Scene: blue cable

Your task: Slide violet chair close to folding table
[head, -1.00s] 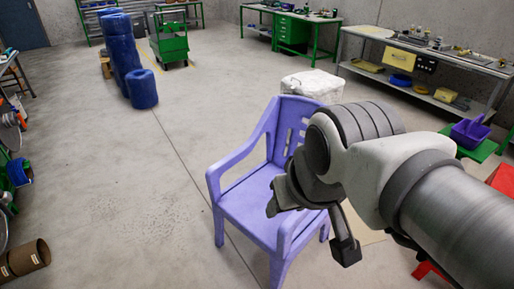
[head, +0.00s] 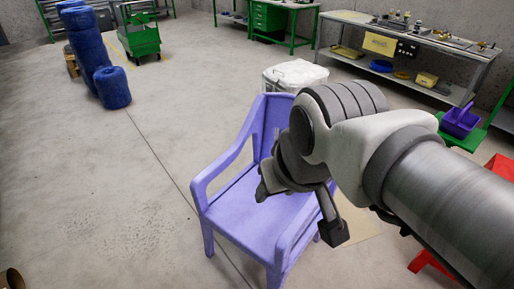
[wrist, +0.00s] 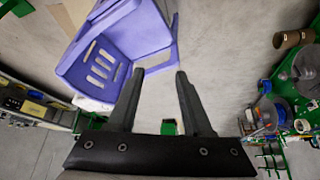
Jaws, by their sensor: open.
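The violet chair (head: 238,205) stands upright on the concrete floor in the middle of the head view, with slatted back and armrests. My arm covers its right part. In the wrist view the chair (wrist: 130,40) fills the upper left, its slotted panel facing the camera. My gripper (wrist: 160,73) is open and empty, with bare floor between its fingers. The chair's edge lies just beyond the left finger; I cannot tell whether they touch. In the head view my gripper (head: 298,210) hangs over the chair's seat side. I cannot pick out a folding table for certain.
A white bin (head: 296,75) stands behind the chair. A workbench (head: 400,60) with tools is along the right wall, near a purple caddy (head: 460,122).

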